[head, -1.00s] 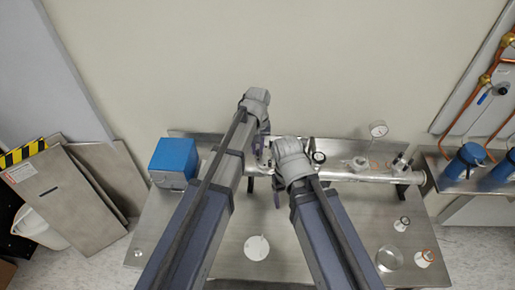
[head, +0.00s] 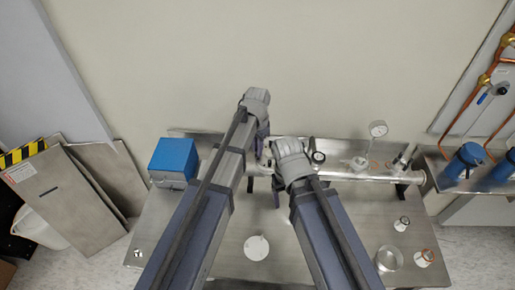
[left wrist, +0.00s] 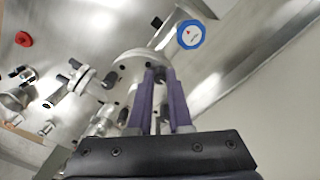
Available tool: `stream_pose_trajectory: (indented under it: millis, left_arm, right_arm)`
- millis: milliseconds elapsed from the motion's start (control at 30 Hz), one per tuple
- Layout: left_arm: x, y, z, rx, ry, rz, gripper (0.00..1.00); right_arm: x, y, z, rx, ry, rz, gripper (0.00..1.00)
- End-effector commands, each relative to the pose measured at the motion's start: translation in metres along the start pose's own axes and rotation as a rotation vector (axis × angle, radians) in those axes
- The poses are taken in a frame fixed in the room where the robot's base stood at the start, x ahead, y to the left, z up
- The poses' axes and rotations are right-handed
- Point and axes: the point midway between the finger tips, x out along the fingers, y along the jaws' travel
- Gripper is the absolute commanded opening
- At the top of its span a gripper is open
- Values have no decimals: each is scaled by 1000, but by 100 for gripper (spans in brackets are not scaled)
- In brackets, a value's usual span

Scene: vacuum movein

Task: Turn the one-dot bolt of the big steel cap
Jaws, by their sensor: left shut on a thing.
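The big steel cap (left wrist: 128,66) is a round flange in the left wrist view, with dark-headed bolts around its rim. My left gripper (left wrist: 160,72) has its two purple fingers close together over the cap's face, shut on a bolt whose head is mostly hidden between the fingertips. I cannot make out its dots. In the head view my left gripper (head: 262,148) is at the left end of the steel pipe (head: 350,175), and my wrist hides most of the cap.
A blue box (head: 172,160) stands left of my left arm on the steel table (head: 220,262). A white disc (head: 256,247) and small fittings (head: 402,224) lie in front.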

Motion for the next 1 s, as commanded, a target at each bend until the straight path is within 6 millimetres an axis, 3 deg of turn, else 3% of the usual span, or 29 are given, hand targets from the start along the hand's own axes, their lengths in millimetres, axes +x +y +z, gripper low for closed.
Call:
stream_pose_trajectory:
  millis: [1000]
  left_arm:
    - [0,1,1,963,-1,1,0]
  right_arm:
    - [0,0,0,0,0,0,76]
